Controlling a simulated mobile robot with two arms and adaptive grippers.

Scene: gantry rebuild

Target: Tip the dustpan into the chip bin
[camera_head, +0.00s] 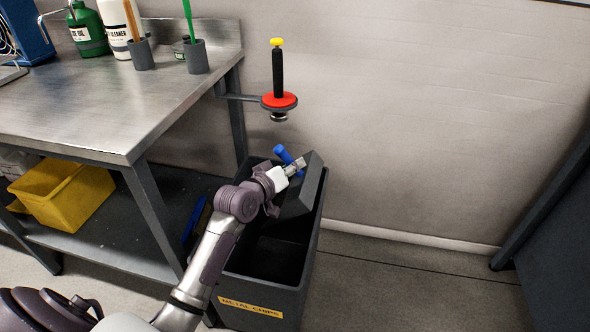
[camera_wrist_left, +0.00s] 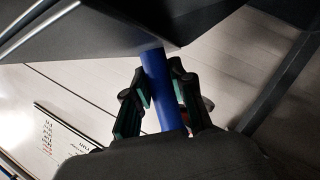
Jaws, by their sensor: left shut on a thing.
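My left gripper (camera_head: 293,168) is shut on the blue handle of the dustpan (camera_head: 306,187). In the left wrist view the fingers (camera_wrist_left: 158,80) close on both sides of the blue handle (camera_wrist_left: 164,110), and the dark pan (camera_wrist_left: 120,32) spreads beyond them. The pan is dark grey and steeply tilted over the far part of the chip bin. The chip bin (camera_head: 262,290) is a tall dark box, open at the top, with a yellow "METAL CHIPS" label. Its visible inside is dark, and I cannot see any chips. My right gripper is out of view.
A metal workbench (camera_head: 110,95) stands left of the bin, with bottles and grey cups on top and a yellow tray (camera_head: 62,190) on its lower shelf. A red disc holder with a black handle (camera_head: 278,85) sticks out above the bin. Floor at right is clear.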

